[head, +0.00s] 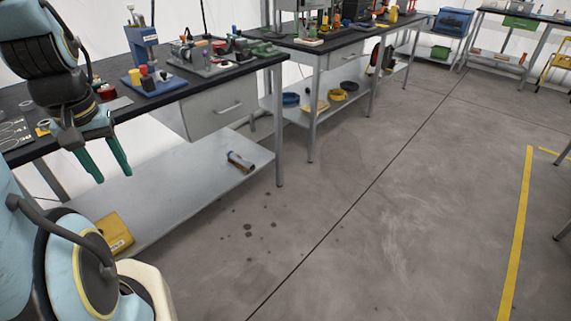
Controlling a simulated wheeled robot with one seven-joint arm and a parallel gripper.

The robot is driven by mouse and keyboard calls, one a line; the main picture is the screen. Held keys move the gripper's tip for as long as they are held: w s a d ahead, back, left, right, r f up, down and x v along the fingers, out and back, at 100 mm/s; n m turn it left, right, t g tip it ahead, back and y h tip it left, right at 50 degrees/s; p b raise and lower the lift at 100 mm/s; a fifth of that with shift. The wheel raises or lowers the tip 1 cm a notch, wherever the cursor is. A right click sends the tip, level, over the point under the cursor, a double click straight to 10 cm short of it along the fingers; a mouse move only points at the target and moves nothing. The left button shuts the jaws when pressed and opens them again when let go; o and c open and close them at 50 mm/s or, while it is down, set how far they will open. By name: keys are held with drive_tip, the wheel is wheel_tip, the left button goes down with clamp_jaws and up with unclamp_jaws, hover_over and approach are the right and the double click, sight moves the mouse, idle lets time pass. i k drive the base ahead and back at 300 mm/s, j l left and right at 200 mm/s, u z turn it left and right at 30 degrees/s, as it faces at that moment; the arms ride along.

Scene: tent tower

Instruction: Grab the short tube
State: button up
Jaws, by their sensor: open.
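A short grey tube (240,161) with a dark end lies on its side on the lower shelf (200,178) of the near workbench, close to the shelf's right end. My gripper (112,175) hangs at the left of the head view with its green fingers spread and pointing down. It is empty and appears left of the tube, apart from it. Nothing covers the tube.
A yellow case (114,233) lies at the shelf's near left end. The near workbench's dark top (215,82) holds several tools and has a drawer (217,108) beneath. A bench leg (279,125) stands right of the tube. The concrete floor (380,220) is clear.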

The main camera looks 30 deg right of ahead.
sight(238, 159)
drive_tip(key=z, duration=0.95)
drive_tip(key=u, duration=0.55)
drive_tip(key=i+l+u, duration=0.1)
drive_tip(key=l+u, duration=0.25)
drive_tip(key=i+l+u, duration=0.1)
drive_tip(key=l+u, duration=0.8)
drive_tip(key=l, duration=1.25)
